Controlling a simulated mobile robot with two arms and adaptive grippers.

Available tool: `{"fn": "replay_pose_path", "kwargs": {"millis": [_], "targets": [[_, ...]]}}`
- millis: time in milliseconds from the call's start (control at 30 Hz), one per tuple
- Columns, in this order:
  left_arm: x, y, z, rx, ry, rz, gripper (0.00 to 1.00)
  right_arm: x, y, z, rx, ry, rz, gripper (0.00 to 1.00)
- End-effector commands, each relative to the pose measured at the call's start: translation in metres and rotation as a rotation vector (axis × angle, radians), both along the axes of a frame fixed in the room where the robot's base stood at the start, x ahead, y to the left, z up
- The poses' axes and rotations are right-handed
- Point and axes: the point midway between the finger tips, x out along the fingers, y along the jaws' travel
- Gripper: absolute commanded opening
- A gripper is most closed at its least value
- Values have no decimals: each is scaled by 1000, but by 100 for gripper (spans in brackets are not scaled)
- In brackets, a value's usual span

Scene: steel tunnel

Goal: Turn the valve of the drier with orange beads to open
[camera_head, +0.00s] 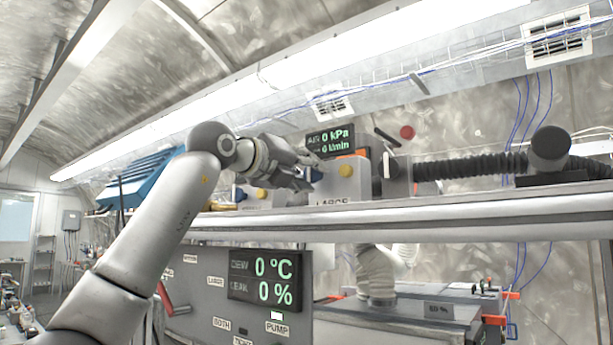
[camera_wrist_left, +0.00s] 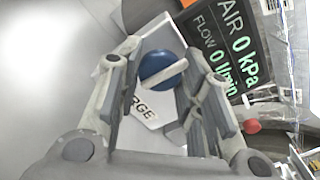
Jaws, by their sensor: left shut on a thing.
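A pale box labelled LARGE (camera_head: 345,186) stands on the shelf in the head view. It has a round orange-yellow spot (camera_head: 346,170) on its face; whether this shows beads is too small to tell. A blue round knob (camera_head: 316,174) with a white bar sits at its left side. In the left wrist view the blue knob (camera_wrist_left: 157,66) lies between the two fingers, its white bar slanting. My left gripper (camera_head: 304,181) is shut on this knob. A second pale box (camera_head: 252,196) to the left has a yellow spot (camera_head: 262,181) and a blue knob. My right gripper is out of view.
A display (camera_head: 331,141) behind the LARGE box reads 0 kPa and 0 l/min. A lever unit (camera_head: 391,170) and a black corrugated hose (camera_head: 470,168) stand to the right. The shelf edge (camera_head: 420,228) runs below, above a panel with a green display (camera_head: 268,278).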

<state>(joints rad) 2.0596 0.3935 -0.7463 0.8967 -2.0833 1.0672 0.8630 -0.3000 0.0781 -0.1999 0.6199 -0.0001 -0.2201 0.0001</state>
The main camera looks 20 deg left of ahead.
Motion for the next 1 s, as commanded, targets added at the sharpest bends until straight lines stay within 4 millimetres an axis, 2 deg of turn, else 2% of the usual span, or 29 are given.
{"fn": "replay_pose_path", "kwargs": {"millis": [33, 600, 633, 767, 800, 1000], "targets": [[2, -2, -6, -6, 18, -2, 10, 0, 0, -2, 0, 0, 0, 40], [2, -1, -6, -37, 29, -2, 10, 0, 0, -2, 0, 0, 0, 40], [2, -1, -6, -37, 29, -2, 36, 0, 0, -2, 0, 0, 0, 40], [2, -1, -5, -37, 26, 0, 52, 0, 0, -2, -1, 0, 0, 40], [1, -1, -4, -38, 25, -1, 56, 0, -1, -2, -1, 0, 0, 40], [1, 0, -2, -38, 21, 0, 56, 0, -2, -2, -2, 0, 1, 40]]}}
